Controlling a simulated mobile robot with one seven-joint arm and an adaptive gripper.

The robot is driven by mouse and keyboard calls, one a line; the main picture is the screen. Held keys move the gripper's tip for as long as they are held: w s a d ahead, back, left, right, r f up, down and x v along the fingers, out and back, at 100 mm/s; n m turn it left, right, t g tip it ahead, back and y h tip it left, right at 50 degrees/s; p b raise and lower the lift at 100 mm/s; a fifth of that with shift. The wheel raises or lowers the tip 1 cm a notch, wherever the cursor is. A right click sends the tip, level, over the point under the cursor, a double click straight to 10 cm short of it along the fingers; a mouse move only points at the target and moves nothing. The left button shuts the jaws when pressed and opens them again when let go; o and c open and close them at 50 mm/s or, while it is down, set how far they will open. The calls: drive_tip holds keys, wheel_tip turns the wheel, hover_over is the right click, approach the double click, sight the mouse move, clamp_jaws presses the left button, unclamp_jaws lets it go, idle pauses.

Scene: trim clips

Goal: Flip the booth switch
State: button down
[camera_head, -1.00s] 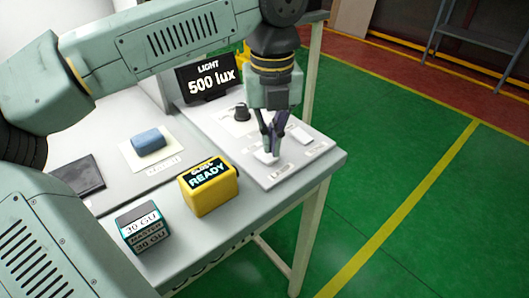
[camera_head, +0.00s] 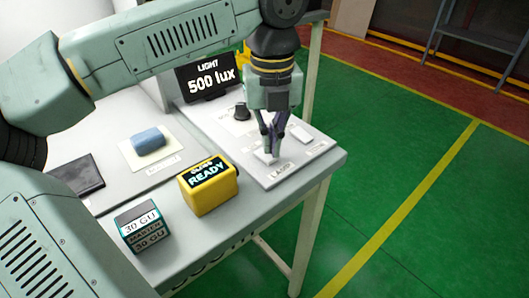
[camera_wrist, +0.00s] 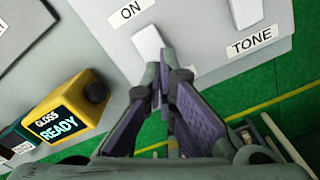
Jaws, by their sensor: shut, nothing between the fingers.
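A pale control panel (camera_head: 226,131) on the table carries two white rocker switches. The nearer rocker (camera_head: 262,156) is by a label (camera_head: 280,171) that seems to read LAMP, and my gripper partly hides it. In the wrist view this rocker (camera_wrist: 148,45) lies just ahead of the fingertips, with an ON label above it. The other rocker (camera_head: 301,134) is to the right, near the TONE label (camera_wrist: 252,40). My gripper (camera_head: 271,154) is shut and empty, pointing down at the nearer rocker. Whether the tips touch it I cannot tell.
A black display (camera_head: 208,83) reads LIGHT 500 lux behind the panel. A black knob (camera_head: 241,112) stands on the panel.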

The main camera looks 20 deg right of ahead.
sight(271, 157)
drive_tip(key=shift+f+b, duration=0.75)
drive_tip(key=shift+f, duration=0.25)
drive_tip(key=shift+r, duration=0.1)
idle(0.3)
drive_tip(key=shift+r+p, duration=2.55)
drive_tip(key=shift+r, duration=0.95)
drive_tip(key=shift+s+f, duration=0.1)
drive_tip(key=shift+f, duration=0.05)
